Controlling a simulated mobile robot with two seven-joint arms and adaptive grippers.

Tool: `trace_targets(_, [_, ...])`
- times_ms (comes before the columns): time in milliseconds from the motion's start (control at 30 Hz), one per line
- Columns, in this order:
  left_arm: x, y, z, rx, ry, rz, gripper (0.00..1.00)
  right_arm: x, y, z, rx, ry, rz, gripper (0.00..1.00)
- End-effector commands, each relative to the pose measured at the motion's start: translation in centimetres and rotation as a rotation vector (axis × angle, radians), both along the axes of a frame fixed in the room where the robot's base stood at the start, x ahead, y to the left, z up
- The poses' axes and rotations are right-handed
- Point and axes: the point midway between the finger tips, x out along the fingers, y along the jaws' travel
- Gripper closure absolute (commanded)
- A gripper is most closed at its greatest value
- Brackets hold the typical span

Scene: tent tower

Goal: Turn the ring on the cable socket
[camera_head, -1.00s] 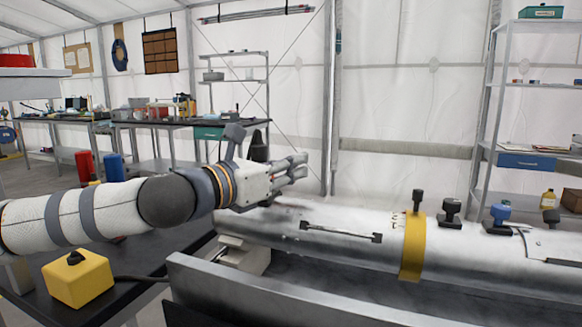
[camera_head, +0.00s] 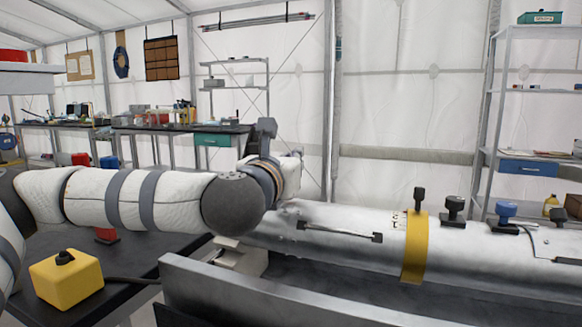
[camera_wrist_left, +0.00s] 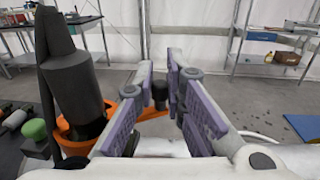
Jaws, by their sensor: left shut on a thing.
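My left gripper (camera_wrist_left: 160,80) is shut on a small dark piece (camera_wrist_left: 160,93) between its purple-padded fingers. I cannot tell whether this is the socket's ring. An orange part (camera_wrist_left: 152,115) shows low behind the fingers. A dark upright body (camera_wrist_left: 72,85) with an orange collar stands left of the fingers, apart from them. In the head view the left hand (camera_head: 288,172) is at the left end of a long white-grey cylinder (camera_head: 340,222); my wrist hides its fingertips and whatever they hold. My right gripper is not in view.
A yellow band (camera_head: 414,250) with a dark knob rings the cylinder. Dark fittings and a blue fitting (camera_head: 502,212) stand farther right. A metal rail (camera_head: 270,290) runs in front. A yellow box (camera_head: 66,280) sits on the dark table. Shelves stand at the back.

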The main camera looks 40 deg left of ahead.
Motion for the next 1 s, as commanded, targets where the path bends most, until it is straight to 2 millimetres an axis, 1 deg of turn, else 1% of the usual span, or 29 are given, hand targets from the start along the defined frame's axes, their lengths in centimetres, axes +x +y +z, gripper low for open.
trace_targets(33, [0.3,-0.1,-0.2,0.003,0.005,0.039,1.0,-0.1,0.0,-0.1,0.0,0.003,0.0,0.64])
trace_targets(200, [1.0,0.8,-0.2,0.002,0.005,0.203,1.0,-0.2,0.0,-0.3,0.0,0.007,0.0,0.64])
trace_targets(500, [1.8,2.4,-0.3,0.001,0.006,0.491,1.0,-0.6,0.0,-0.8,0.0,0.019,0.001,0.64])
trace_targets(800, [2.1,4.1,-0.2,0.001,0.004,0.766,1.0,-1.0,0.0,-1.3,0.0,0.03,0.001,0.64])
trace_targets(1000, [2.1,5.0,-0.1,0.001,0.004,0.913,1.0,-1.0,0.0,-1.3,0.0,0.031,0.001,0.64])
